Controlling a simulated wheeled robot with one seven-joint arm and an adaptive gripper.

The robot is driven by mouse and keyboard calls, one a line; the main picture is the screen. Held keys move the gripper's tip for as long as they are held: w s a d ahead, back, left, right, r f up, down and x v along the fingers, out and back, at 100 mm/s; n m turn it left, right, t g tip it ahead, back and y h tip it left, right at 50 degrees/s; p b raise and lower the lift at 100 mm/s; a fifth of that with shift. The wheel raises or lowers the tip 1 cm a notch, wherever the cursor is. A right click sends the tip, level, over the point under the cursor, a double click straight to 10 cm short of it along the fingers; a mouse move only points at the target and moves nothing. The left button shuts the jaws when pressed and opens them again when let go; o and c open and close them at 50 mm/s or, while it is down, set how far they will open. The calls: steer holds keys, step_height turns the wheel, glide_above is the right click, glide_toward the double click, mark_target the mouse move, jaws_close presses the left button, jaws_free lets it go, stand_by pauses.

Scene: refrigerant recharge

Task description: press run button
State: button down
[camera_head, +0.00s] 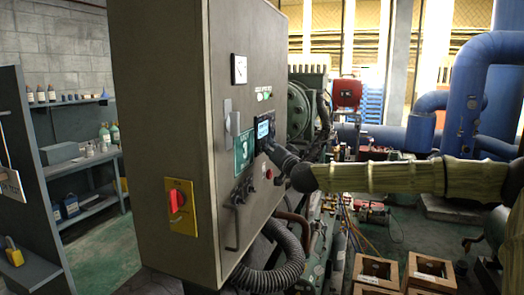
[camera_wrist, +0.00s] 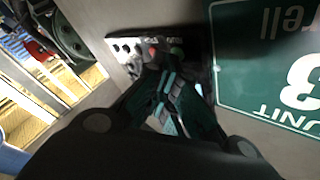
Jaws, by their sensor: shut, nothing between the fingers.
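The grey control cabinet (camera_head: 165,120) fills the middle of the head view. A small dark panel with a lit screen (camera_head: 264,130) is on its right-hand face. My gripper (camera_head: 267,149) is shut and empty, with its tips close to this panel. In the wrist view, my gripper (camera_wrist: 170,78) points at a dark button panel (camera_wrist: 192,42) carrying a red button (camera_wrist: 152,53) and a green button (camera_wrist: 177,50). The tips appear just below the green button. I cannot tell whether they touch it. Any label naming the run button is not readable.
A green unit sign (camera_wrist: 275,65) is right beside the panel. A red rotary switch on a yellow plate (camera_head: 180,205) is on the cabinet's near face. A handle (camera_head: 233,228) and thick hoses (camera_head: 270,275) are below. Machinery and blue pipes (camera_head: 480,80) stand right.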

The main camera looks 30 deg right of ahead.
steer(key=shift+s+d, duration=0.45)
steer(key=shift+s, duration=0.1)
steer(key=s+d+p, duration=0.2)
steer(key=s+d, duration=0.1)
steer(key=shift+s+d+p, duration=0.1)
steer(key=shift+s+p, duration=0.2)
steer(key=shift+s, duration=0.1)
stand_by(0.3)
steer(key=shift+d, duration=0.1)
stand_by(0.6)
